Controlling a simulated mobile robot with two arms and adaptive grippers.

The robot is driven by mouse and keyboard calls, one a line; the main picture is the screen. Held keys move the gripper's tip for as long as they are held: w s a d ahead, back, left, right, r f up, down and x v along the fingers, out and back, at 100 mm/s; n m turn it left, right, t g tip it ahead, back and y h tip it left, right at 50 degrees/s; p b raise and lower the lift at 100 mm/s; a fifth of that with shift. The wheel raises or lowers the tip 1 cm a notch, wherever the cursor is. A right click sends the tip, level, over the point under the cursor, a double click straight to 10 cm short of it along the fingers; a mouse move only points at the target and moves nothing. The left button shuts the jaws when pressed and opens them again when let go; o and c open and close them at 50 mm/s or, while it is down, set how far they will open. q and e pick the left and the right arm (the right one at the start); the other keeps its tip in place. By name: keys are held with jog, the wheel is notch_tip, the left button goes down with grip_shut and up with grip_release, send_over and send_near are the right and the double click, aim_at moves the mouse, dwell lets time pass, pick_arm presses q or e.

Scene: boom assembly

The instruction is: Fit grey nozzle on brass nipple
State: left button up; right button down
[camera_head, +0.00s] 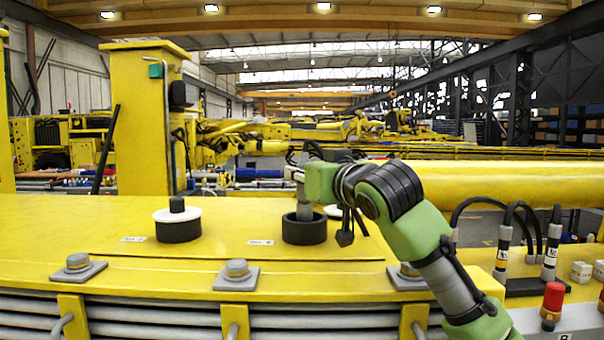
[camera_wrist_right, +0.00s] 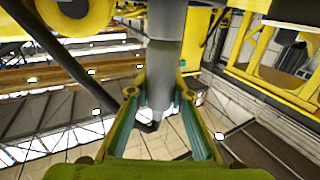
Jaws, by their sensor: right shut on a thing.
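The grey nozzle (camera_wrist_right: 167,55) is an upright cylinder between the two green-lined fingers of my right gripper (camera_wrist_right: 165,125) in the right wrist view. In the head view the gripper (camera_head: 308,184) comes in from the right, level and shut on the nozzle (camera_head: 305,209). The nozzle's lower end shows at the mouth of a black round cup (camera_head: 304,231); I cannot tell whether it is inside or only above it. I cannot make out a brass nipple in either view. My left gripper is not in view.
A second black cup (camera_head: 179,231) with a white ring and dark knob stands to the left on the yellow beam (camera_head: 90,235). A white disc (camera_head: 333,212) lies partly hidden behind the right cup. Black hoses (camera_head: 505,215) and a red cap (camera_head: 553,297) are at right. A yellow post (camera_head: 142,120) rises at left.

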jog(key=shift+f+b, duration=0.3)
jog(key=shift+f, duration=0.2)
jog(key=shift+f+b, duration=0.55)
jog(key=shift+f, duration=0.4)
dwell(0.9)
jog(key=c, duration=1.8)
grip_release()
jog(key=shift+o, duration=0.2)
